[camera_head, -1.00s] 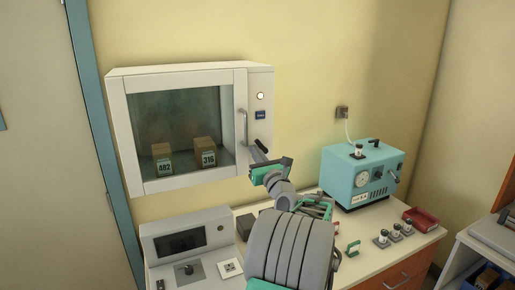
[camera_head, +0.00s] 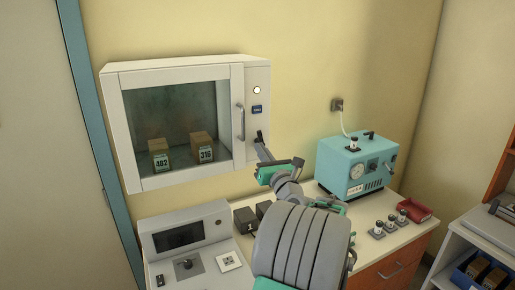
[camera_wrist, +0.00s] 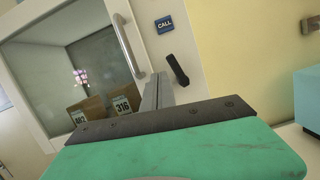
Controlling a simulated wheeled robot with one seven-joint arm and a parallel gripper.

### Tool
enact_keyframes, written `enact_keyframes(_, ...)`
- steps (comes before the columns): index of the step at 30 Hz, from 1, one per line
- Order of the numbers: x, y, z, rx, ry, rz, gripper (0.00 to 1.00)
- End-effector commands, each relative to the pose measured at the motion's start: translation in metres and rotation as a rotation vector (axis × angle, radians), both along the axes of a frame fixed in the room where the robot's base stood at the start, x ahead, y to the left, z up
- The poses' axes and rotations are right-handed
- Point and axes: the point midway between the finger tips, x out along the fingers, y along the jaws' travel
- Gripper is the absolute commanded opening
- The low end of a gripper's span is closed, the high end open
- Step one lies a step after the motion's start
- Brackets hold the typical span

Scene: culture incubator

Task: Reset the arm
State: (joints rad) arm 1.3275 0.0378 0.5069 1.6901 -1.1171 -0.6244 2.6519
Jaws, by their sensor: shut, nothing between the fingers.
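My gripper (camera_head: 263,150) is raised in front of the right-hand panel of the wall incubator (camera_head: 185,68), below its blue call button (camera_head: 257,109). Its fingers are shut with nothing between them; they also show closed in the wrist view (camera_wrist: 157,90). A small black lever (camera_wrist: 177,70) on the panel appears just beyond the fingertips; I cannot tell whether they touch it. The incubator's glass door is shut, with a vertical grey handle (camera_head: 240,122).
Below is a counter with a grey control console (camera_head: 185,235), small dark boxes (camera_head: 245,220), a turquoise machine (camera_head: 355,165), several small capped jars (camera_head: 390,222) and a red tray (camera_head: 414,210). A shelf with a blue bin (camera_head: 480,272) stands at right.

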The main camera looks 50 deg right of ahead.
Motion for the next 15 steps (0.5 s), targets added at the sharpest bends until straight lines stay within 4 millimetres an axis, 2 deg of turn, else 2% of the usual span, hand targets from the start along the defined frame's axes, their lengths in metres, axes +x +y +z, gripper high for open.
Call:
enact_keyframes(3,-0.018,0.008,-0.007,-0.001,0.000,-0.002,0.00)
enact_keyframes(6,-0.026,0.013,-0.008,0.000,-0.001,-0.001,0.00)
enact_keyframes(15,-0.028,0.015,-0.007,0.001,0.000,0.001,0.00)
